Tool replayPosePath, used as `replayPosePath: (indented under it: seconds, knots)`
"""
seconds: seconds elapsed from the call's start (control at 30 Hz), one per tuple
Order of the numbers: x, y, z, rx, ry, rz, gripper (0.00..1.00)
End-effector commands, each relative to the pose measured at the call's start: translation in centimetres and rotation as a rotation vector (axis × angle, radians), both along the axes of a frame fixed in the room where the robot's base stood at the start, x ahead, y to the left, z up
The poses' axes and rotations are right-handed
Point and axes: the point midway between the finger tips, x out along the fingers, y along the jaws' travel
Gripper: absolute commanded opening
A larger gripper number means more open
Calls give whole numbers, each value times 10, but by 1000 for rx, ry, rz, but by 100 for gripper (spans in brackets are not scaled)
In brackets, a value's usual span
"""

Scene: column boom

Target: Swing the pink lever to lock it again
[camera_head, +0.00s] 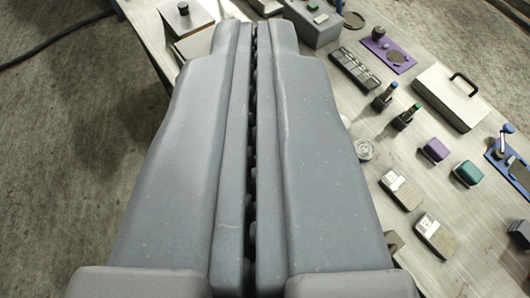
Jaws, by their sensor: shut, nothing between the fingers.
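My gripper (255,28) fills the middle of the view, its two long grey fingers shut together with nothing between them. The fingertips are over the far part of the table. I cannot make out a clearly pink lever. At the right edge a blue plate (494,157) carries a small upright part with a pale, faintly pinkish stem (503,141) and a blue top. I cannot tell whether this is the lever or how it is set. It stands well to the right of my gripper, not touching it. The fingers hide part of the table.
The table (455,95) holds a purple plate with a dark knob (398,58), a white case with a black handle (450,97), blue- and green-topped pegs, purple and green blocks, and two pale boxes (436,235). Open floor (70,150) lies left.

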Motion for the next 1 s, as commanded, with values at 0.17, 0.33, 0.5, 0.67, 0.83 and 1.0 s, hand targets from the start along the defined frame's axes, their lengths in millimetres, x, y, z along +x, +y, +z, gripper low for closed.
replayPosePath:
  seconds: [0.17, 0.33, 0.5, 0.67, 0.83, 1.0]
  knots:
    - [66, 10, -84, -11, 143, 33, 0]
    - [113, 7, -167, -22, 261, 64, 0]
    - [145, 5, -254, -28, 379, 94, 0]
    - [158, 3, -316, -31, 457, 115, 0]
    - [164, 2, -351, -35, 499, 126, 0]
    - [164, 2, -357, -36, 507, 130, 0]
